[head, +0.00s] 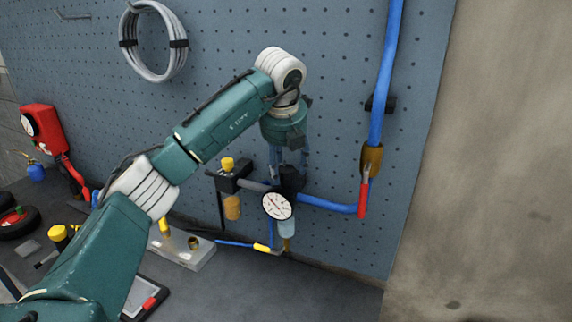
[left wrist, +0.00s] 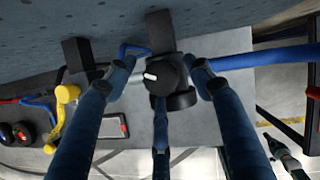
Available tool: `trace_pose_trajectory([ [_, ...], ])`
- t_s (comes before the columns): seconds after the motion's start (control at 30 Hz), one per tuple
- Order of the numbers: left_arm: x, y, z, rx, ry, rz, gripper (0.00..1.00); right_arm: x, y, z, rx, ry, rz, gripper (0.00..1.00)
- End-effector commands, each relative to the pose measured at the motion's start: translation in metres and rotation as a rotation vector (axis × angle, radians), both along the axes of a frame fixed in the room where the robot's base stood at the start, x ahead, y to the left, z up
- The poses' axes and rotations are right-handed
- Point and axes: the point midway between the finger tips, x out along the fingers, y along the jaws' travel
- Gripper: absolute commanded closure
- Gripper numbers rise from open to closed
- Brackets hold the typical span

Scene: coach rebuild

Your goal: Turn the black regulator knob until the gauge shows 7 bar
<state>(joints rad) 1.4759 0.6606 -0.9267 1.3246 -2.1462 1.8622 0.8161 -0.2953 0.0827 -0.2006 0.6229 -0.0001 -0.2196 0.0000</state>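The black regulator knob (left wrist: 165,75) shows in the left wrist view with a white mark on it pointing left. In the head view the black regulator (head: 291,180) is on the pegboard, partly hidden by my fingers. The round white gauge (head: 277,206) faces out just below it; its dial is too small to read. My left gripper (left wrist: 160,80) points down over the knob in the head view (head: 289,162). Its fingers are spread, one on each side of the knob with gaps visible, and a third below it in the wrist view. My right gripper is out of view.
A blue hose (head: 330,205) runs right from the regulator to a brass fitting (head: 371,160). A black unit with a yellow knob (head: 228,164) sits just left. A grey block (head: 185,252) lies on the bench below. A coiled grey hose (head: 153,42) hangs upper left.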

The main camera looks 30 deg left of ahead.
Motion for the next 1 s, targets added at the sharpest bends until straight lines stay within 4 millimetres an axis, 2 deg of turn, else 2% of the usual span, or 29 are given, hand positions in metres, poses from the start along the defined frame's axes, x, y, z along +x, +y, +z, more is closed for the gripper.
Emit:
trace_pose_trajectory([
  [0.03,0.0,-0.0001,0.0001,0.0,0.0,0.0,0.6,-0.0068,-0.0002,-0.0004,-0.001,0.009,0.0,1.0],
  [0.17,0.0004,-0.0003,0.0006,0.0,-0.002,0.0,0.86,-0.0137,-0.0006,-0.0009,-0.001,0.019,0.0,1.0],
  [0.2,0.0006,-0.0004,0.0008,-0.001,-0.003,-0.001,0.88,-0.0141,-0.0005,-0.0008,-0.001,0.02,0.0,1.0],
  [0.63,0.002,0.0004,0.0039,-0.001,-0.013,-0.038,0.89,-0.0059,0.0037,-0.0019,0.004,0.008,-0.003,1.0],
  [1.0,0.0017,0.0032,0.0063,0.0,-0.017,-0.285,0.89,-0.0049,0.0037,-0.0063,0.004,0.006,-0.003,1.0],
])
